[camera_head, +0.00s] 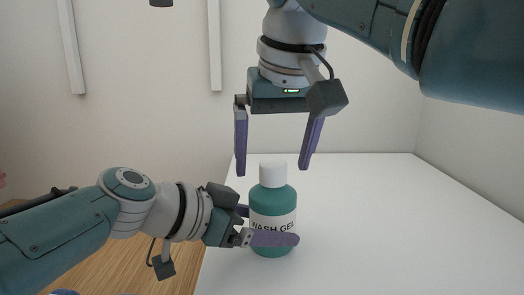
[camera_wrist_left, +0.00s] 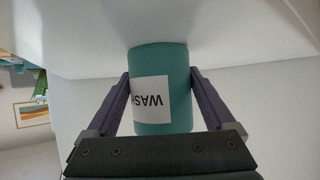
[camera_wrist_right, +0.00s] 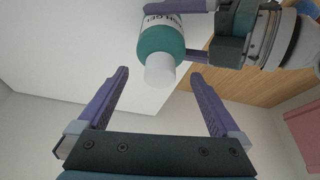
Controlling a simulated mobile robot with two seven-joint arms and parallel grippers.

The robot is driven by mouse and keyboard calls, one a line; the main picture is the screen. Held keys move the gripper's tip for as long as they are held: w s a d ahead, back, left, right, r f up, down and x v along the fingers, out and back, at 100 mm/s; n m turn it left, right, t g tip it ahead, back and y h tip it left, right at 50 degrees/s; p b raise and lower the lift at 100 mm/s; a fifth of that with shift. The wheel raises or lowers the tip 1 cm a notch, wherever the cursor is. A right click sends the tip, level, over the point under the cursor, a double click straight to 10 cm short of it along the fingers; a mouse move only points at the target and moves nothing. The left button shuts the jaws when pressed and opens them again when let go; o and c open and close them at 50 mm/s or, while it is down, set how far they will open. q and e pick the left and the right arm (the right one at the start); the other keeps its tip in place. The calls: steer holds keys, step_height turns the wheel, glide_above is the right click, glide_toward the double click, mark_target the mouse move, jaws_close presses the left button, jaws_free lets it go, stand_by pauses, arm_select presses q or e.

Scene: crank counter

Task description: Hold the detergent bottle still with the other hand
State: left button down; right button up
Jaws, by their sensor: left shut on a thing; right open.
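The detergent bottle (camera_head: 272,205) is teal with a white cap (camera_head: 273,173) and a white label reading "WASH GEL". It stands upright on the white counter. My left gripper (camera_head: 270,228) comes in from the left and is shut on the bottle's body, one finger across its front. In the left wrist view the bottle (camera_wrist_left: 160,65) sits between both fingers. My right gripper (camera_head: 275,160) points down above the bottle, open, its fingers apart to either side of the cap and not touching it. In the right wrist view the cap (camera_wrist_right: 160,70) lies beyond the open fingertips.
The white counter (camera_head: 380,220) is clear to the right of the bottle and behind it. A wooden floor (camera_head: 150,265) shows past the counter's left edge. White walls stand behind and to the right.

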steer(key=v, duration=1.2)
arm_select(q)
jaws_free()
